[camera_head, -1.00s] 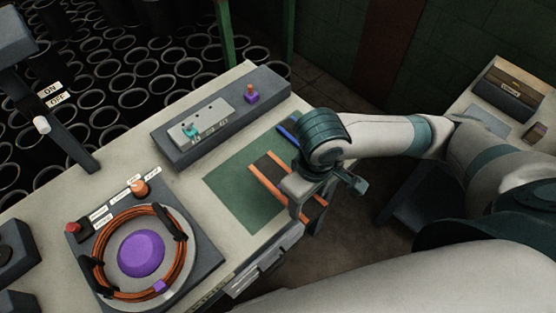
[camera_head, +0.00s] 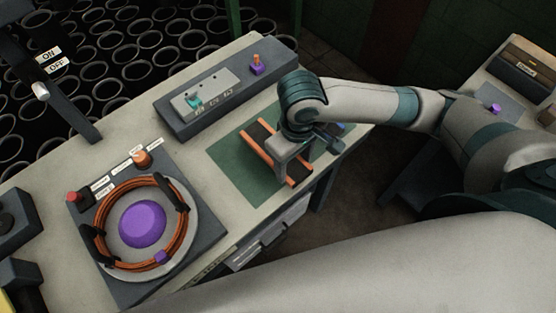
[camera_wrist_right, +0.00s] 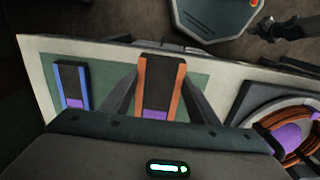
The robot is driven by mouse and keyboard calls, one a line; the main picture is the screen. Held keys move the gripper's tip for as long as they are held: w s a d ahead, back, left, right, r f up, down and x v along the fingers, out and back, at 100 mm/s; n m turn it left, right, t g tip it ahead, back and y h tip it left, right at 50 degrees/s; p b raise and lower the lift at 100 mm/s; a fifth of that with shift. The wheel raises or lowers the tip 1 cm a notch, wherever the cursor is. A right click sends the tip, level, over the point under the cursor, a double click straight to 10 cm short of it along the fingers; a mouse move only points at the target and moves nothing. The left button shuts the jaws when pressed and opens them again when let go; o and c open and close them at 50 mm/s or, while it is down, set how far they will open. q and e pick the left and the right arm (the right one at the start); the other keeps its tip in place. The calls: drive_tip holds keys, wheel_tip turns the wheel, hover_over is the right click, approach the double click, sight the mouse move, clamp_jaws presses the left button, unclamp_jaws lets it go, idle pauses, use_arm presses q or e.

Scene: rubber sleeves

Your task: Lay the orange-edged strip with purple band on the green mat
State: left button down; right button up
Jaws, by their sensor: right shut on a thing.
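The dark strip with orange edges (camera_head: 259,134) is over the right part of the green mat (camera_head: 226,154). I cannot tell whether it touches the mat. My right gripper (camera_head: 286,160) is shut on it and covers its middle from above. In the right wrist view, the strip (camera_wrist_right: 161,75) runs between the fingers of the right gripper (camera_wrist_right: 156,100), and its purple band (camera_wrist_right: 154,114) shows close to the gripper body. The green mat (camera_wrist_right: 110,80) shows on both sides of it there. My left gripper is not in view.
A blue-edged strip (camera_wrist_right: 72,80) lies beside the held one. A grey control box (camera_head: 222,101) stands behind the mat. A coil of orange cable (camera_head: 183,240) around a purple dome (camera_head: 142,225) sits to the left. The mat's left part is bare.

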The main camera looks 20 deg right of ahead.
drive_tip(key=w+f, duration=0.1)
drive_tip(key=w+a+f, duration=0.1)
drive_tip(key=w, duration=0.1)
drive_tip(key=w+a+f+p, duration=0.1)
drive_tip(key=w, duration=0.1)
drive_tip(key=shift+w+a+f, duration=0.1)
drive_tip(key=shift+w+f, duration=0.1)
drive_tip(key=shift+f, duration=0.05)
drive_tip(key=shift+f+p, duration=0.5)
drive_tip(key=shift+f, duration=1.5)
drive_tip(key=o, duration=0.9)
